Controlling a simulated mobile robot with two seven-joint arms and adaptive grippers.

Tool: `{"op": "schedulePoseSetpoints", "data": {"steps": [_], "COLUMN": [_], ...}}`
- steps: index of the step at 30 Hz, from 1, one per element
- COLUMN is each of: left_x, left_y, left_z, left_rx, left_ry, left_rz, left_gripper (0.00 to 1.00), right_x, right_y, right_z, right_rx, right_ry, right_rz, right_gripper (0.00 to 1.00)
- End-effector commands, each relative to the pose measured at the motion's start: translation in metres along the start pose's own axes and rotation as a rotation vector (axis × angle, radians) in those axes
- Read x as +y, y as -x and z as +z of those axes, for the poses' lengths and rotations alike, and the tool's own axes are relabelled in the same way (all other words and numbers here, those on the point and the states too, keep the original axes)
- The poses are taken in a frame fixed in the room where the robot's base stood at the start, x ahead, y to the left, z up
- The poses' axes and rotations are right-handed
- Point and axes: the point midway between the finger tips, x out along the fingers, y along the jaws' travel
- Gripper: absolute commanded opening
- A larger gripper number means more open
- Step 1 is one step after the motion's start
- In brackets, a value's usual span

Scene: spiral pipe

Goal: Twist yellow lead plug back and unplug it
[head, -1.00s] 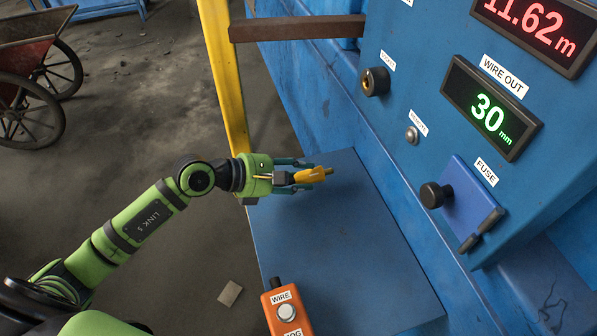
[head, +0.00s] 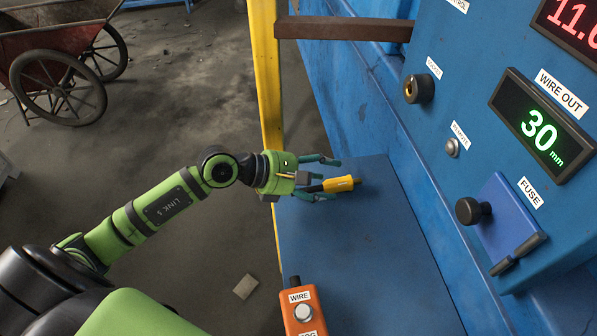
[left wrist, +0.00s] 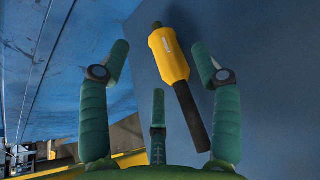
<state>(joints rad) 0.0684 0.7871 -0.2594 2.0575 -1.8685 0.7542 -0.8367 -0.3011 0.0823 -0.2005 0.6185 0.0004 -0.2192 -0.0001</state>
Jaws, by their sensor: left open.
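The yellow lead plug (head: 341,184) lies on the blue shelf, off the panel, with its black cable end toward my left gripper. In the left wrist view the yellow plug (left wrist: 168,56) has a dark tip and a black tail, and sits between the spread fingers, nearer the right one. My left gripper (head: 328,178) is open around the plug, and I see no finger closed on it. The panel's black round socket (head: 419,89) with a brass centre is empty. My right gripper is not in view.
The blue shelf (head: 390,270) is mostly clear. An orange control box (head: 303,313) labelled WIRE lies at its front. A brown bar (head: 345,29) and yellow post (head: 266,75) stand behind. A fuse block (head: 510,220) juts from the panel.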

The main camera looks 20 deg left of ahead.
Motion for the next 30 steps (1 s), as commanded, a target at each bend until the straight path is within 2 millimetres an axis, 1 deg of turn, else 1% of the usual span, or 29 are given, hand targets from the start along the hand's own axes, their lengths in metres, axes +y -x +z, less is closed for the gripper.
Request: {"op": "schedulePoseSetpoints", "data": {"steps": [1,6,12,15,20,30], "left_x": [-0.001,-0.001,-0.002,-0.001,-0.001,0.0], "left_y": [0.011,0.049,0.08,0.09,0.1,0.103], "left_z": [-0.001,-0.002,-0.001,-0.001,0.0,0.001], "left_rx": [0.005,0.008,0.005,0.003,0.001,-0.001], "left_ry": [-0.004,-0.001,-0.001,0.001,-0.001,-0.002], "left_rz": [-0.002,-0.002,-0.004,-0.001,-0.001,0.0], "left_gripper": [0.64,0.64,0.64,0.64,0.64,0.64], "right_x": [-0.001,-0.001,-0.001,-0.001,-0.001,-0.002], "right_y": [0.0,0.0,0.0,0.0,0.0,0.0], "right_z": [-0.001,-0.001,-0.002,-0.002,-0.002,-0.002], "right_rx": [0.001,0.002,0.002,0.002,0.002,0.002], "right_ry": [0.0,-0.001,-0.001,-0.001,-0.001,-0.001], "right_rz": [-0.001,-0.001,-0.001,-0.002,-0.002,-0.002], "right_gripper": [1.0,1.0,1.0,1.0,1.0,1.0]}}
